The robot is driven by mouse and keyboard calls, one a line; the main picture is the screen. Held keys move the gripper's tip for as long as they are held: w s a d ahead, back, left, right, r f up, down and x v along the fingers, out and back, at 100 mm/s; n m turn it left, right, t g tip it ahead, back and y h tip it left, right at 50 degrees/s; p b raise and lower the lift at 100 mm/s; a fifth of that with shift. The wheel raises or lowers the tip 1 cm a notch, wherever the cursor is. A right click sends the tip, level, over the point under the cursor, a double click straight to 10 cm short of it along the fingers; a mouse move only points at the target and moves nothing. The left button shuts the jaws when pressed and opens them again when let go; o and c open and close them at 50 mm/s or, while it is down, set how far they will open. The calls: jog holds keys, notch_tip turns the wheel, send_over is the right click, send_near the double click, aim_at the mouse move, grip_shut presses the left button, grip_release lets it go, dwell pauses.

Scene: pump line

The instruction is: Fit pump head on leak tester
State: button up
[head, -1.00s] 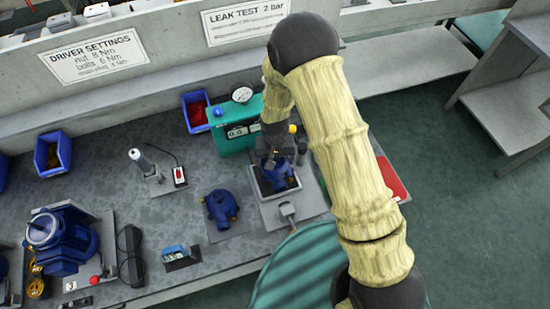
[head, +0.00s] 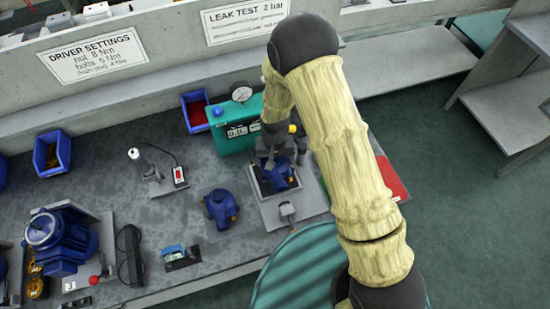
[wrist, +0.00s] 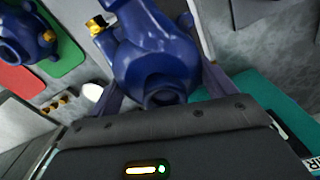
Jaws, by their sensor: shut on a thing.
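A blue pump head (head: 281,179) is at the dark square opening of the leak tester's grey fixture (head: 268,212). The tester's teal box (head: 232,138) with its round gauge stands behind it. My gripper (head: 276,158) comes from above and is shut on this pump head. In the wrist view the pump head (wrist: 155,62) sits between my two fingers, with a brass fitting on its side and a round port facing the palm. The underside of the pump head is hidden, so I cannot tell whether it is seated.
In the wrist view a further blue pump part (wrist: 25,38) lies on a red and green surface. A blue bin (head: 52,153) and a motor unit (head: 62,240) stand at left.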

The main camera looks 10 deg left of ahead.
jog(key=shift+f+b, duration=1.9)
jog(key=shift+f, duration=0.7)
dwell(1.2)
jog(key=o, duration=1)
jog(key=shift+r+p, duration=3.2)
jog(key=shift+r, duration=1.3)
